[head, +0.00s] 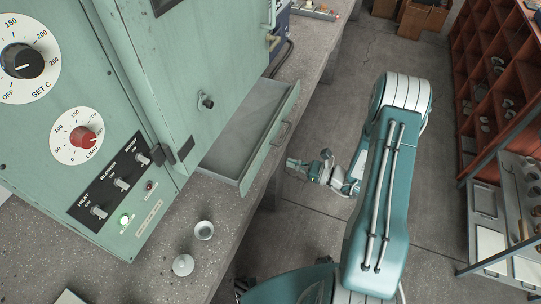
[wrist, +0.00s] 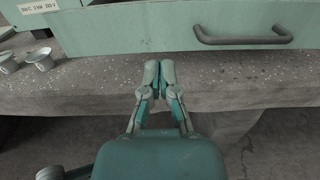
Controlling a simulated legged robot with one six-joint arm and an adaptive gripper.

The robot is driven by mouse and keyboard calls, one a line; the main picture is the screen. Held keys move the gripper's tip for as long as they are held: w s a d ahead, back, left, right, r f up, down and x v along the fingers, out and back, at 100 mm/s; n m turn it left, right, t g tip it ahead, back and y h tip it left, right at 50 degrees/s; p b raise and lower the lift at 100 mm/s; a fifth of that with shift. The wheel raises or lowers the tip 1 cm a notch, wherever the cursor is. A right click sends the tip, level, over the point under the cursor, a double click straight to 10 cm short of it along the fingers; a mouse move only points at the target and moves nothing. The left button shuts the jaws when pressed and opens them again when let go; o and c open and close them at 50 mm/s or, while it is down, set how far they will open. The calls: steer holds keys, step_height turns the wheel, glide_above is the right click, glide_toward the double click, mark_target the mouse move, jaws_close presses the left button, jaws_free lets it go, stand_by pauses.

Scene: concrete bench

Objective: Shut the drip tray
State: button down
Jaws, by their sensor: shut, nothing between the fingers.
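The drip tray (head: 252,126) is a pale green drawer at the base of the green oven cabinet (head: 215,60). In the head view it is pulled out over the concrete bench, and its inside looks empty. Its front panel (wrist: 150,28) and dark bar handle (wrist: 243,37) fill the top of the wrist view. My gripper (head: 292,163) is shut and empty, out past the bench edge and apart from the tray front. In the wrist view my gripper (wrist: 159,66) points at the bench edge, below the front panel and left of the handle.
Two small pale cups (head: 204,230) stand on the bench (head: 215,265) in front of the cabinet's control panel. An orange shelf rack (head: 490,80) and a grey metal shelf (head: 505,215) stand to the right. Cardboard boxes (head: 422,18) sit at the back. The floor between is clear.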

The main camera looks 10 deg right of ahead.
mark_target(217, 141)
steer(key=x, duration=0.7)
steer(key=shift+w+a, duration=0.1)
steer(key=shift+a, duration=0.1)
steer(key=x, duration=1.9)
steer(key=shift+a, duration=0.25)
steer(key=shift+w+a, duration=0.1)
steer(key=shift+w, duration=0.1)
steer(key=shift+r, duration=0.1)
